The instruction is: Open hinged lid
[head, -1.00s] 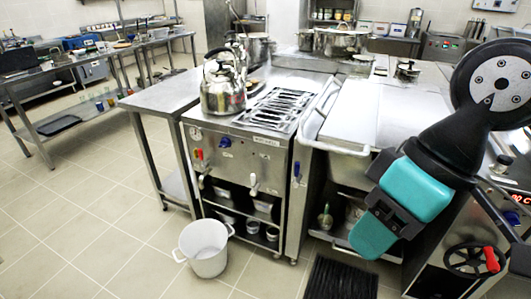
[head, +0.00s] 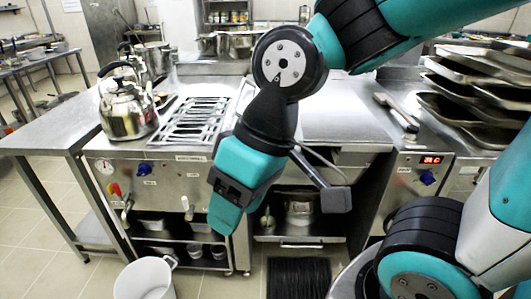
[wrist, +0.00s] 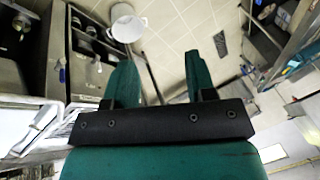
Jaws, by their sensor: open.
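A broad, flat steel lid (head: 345,108) lies closed over the pan of the cooking unit, in the middle of the head view. A light bar handle (head: 322,163) shows at its front, partly hidden by my wrist. My gripper (head: 226,215) points downward in front of the units, left of the handle, and appears apart from it. The wrist view shows my gripper (wrist: 158,65) with its two teal fingers spread and nothing between them. I cannot clearly make out the lid in the wrist view.
A kettle (head: 128,105) stands by a grate (head: 192,118) on the left unit. A white bucket (head: 145,280) stands on the floor, also in the wrist view (wrist: 126,24). A dark floor grating (head: 298,278) lies below the lid unit. Stacked trays (head: 470,85) stand at right.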

